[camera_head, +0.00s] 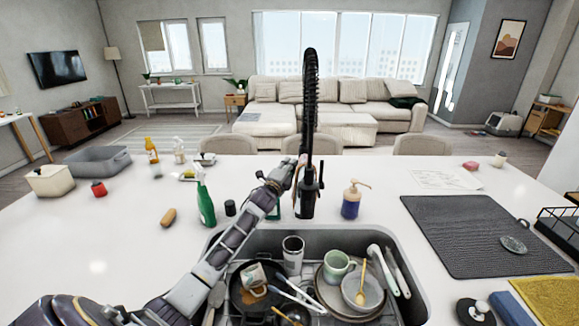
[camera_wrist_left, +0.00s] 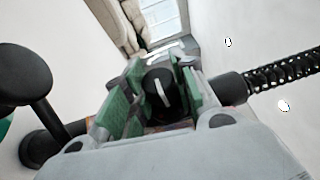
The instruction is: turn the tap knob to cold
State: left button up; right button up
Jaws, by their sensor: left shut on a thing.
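The black tap (camera_head: 309,100) with a coiled spring neck stands behind the sink. My left arm reaches in over the sink, and my left gripper (camera_head: 294,172) is at the left side of the tap's body. In the left wrist view the round black tap knob (camera_wrist_left: 159,90) with a pale line on its face sits between the green finger pads of my left gripper (camera_wrist_left: 160,98), which is shut on it. The coiled neck also shows at the right of that view (camera_wrist_left: 285,75). In the head view my gripper and wrist hide the knob. My right gripper is not in view.
The sink (camera_head: 400,265) holds a green mug, bowls, a pan and utensils. A green spray bottle (camera_head: 204,198) stands left of my arm. A blue soap dispenser (camera_head: 351,200) stands right of the tap. A dark drying mat (camera_head: 460,235) lies further right.

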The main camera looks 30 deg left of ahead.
pick_arm(q)
jog(key=shift+n+g+p, duration=0.3)
jog(key=shift+g+p, duration=0.7)
jog(key=shift+p, duration=0.8)
jog(key=shift+g+p, duration=0.4)
jog(key=shift+p, duration=0.1)
jog(key=shift+n+g+h+p, duration=0.3)
jog(key=shift+n+g+h, duration=0.1)
jog(key=shift+g+h, duration=0.15)
jog(key=shift+f+n+g+h, duration=0.15)
jog(key=shift+n+g+h, duration=0.45)
jog(key=shift+g, duration=1.15)
jog(key=shift+n+g+h, duration=0.4)
jog(key=shift+g+h, duration=0.25)
jog(key=shift+g, duration=0.85)
jog(key=shift+d+n+g+h, duration=0.1)
jog(key=shift+n+g+h, duration=0.3)
jog(key=shift+g+h, duration=0.9)
jog(key=shift+g+y, duration=0.3)
jog(key=shift+g, duration=0.4)
jog(key=shift+s+f+g, duration=0.15)
jog(key=shift+g, duration=0.25)
